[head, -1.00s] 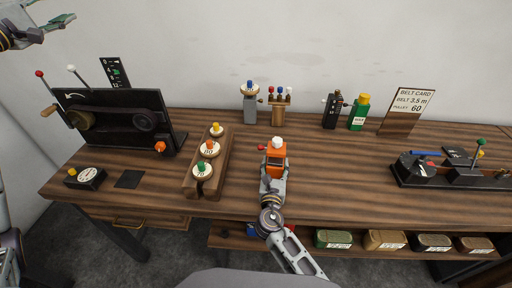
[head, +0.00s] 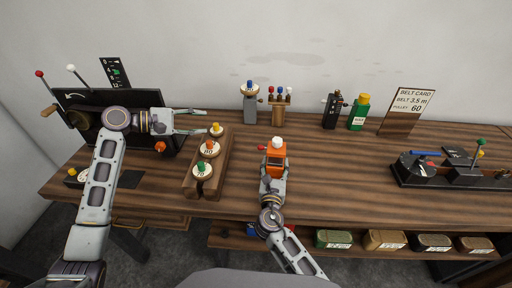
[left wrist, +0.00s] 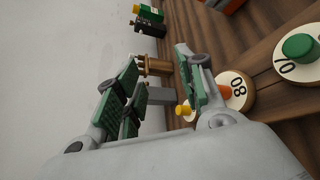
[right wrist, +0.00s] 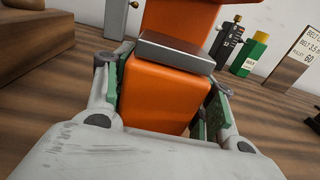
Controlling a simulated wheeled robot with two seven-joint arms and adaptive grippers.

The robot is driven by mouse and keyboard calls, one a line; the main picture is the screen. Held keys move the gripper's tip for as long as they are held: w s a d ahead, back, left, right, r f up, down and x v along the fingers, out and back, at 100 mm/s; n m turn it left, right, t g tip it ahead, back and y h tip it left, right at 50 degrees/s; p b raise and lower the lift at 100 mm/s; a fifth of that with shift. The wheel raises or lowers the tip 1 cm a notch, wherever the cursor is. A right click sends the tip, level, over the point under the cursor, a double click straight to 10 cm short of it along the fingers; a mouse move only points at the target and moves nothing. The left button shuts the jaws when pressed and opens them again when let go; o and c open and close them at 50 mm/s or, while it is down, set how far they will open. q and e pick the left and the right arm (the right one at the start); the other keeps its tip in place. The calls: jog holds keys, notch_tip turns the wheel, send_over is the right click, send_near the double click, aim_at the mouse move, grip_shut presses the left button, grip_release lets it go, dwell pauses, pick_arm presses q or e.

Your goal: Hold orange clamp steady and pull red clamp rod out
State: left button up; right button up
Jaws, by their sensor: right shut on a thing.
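The orange clamp (head: 276,160) stands on the bench in front of me, with a white knob on top. Its red-tipped rod (head: 263,147) sticks out to the left. My right gripper (head: 273,180) is shut on the orange clamp from the front; the orange body (right wrist: 160,95) fills the space between its fingers in the right wrist view, where the red rod is not seen. My left gripper (head: 205,121) is in the air above the left part of the bench, left of the clamp. Its fingers (left wrist: 160,90) are spread with nothing between them.
A wooden rack with numbered knobs (head: 208,150) lies between my left gripper and the clamp. A black belt machine (head: 95,100) stands behind my left arm. A grey post (head: 250,108) and a small tool stand (head: 281,105) are at the back.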

aim_at(262, 148)
pick_arm(q)
jog(key=s+d+f+m+g+h, duration=0.1)
jog(key=s+d+f+g, duration=0.2)
jog(key=d, duration=0.5)
jog(key=shift+s+f+m+g+h, duration=0.3)
jog(key=shift+s+f, duration=0.35)
jog(key=shift+s, duration=0.2)
jog(key=shift+d, duration=0.2)
jog(key=x, duration=1.1)
jog(key=shift+d, duration=0.35)
jog(key=shift+f, duration=0.1)
grip_shut()
